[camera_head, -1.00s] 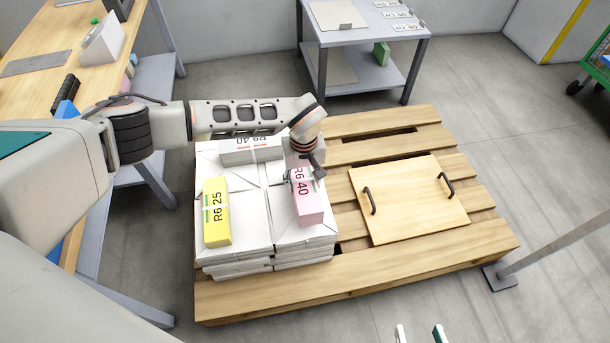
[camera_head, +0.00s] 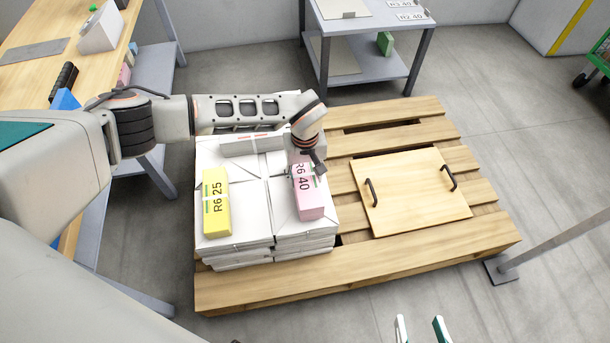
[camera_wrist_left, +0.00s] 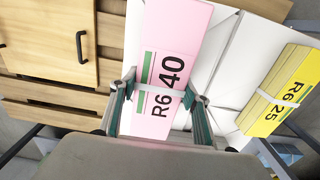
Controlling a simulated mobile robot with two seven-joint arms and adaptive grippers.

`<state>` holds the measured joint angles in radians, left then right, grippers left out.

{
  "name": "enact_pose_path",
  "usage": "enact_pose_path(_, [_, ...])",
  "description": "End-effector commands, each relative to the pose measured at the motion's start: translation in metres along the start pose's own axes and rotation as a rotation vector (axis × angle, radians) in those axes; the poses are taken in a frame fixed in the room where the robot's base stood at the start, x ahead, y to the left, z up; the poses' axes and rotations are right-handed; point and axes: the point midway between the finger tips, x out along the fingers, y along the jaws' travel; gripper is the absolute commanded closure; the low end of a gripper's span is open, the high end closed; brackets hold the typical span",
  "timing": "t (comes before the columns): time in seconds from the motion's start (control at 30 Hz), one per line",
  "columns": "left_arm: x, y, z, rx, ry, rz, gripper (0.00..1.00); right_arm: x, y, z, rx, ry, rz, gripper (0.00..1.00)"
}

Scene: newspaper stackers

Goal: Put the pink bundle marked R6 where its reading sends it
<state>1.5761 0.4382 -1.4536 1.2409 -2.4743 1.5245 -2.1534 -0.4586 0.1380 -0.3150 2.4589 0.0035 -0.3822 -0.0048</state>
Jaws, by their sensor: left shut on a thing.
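The pink bundle (camera_head: 309,203), marked R6 40, is at the front right of the white paper stacks on the pallet. My left gripper (camera_head: 312,168) is shut across its banded middle; in the left wrist view the fingers (camera_wrist_left: 160,95) sit on both sides of the pink bundle (camera_wrist_left: 175,35). I cannot tell whether it rests on the stack or hangs just above. A yellow bundle (camera_head: 216,215), marked R6 25, lies at the left of the stacks. A light bundle (camera_head: 258,146) lies at the back. My right gripper (camera_head: 421,330) is open and empty at the bottom edge.
The wooden pallet (camera_head: 300,286) bears the white stacks (camera_head: 250,225) and, on the right, a board with two handles (camera_head: 417,195). A grey table (camera_head: 375,22) with cards stands behind. A wooden bench (camera_head: 40,82) is at left. A post (camera_head: 555,247) stands at right.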

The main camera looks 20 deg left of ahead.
Motion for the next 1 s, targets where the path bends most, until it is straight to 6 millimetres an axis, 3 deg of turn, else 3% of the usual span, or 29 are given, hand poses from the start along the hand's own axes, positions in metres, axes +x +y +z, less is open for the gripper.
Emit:
enact_pose_path(0.63, [0.007,0.002,-0.001,0.001,0.003,0.004,1.00,0.000,-0.001,0.007,0.002,-0.012,-0.002,0.60])
enact_pose_path(0.67, [0.006,0.002,-0.002,0.000,0.003,0.005,0.46,0.000,-0.001,0.006,0.002,-0.012,-0.002,0.60])
enact_pose_path(0.7, [0.006,0.002,-0.002,0.000,0.003,0.005,0.35,0.000,-0.001,0.007,0.002,-0.012,-0.002,0.60])
enact_pose_path(1.0, [0.010,-0.001,0.000,0.000,0.000,-0.002,0.34,0.000,-0.001,0.007,0.002,-0.013,-0.003,0.60])
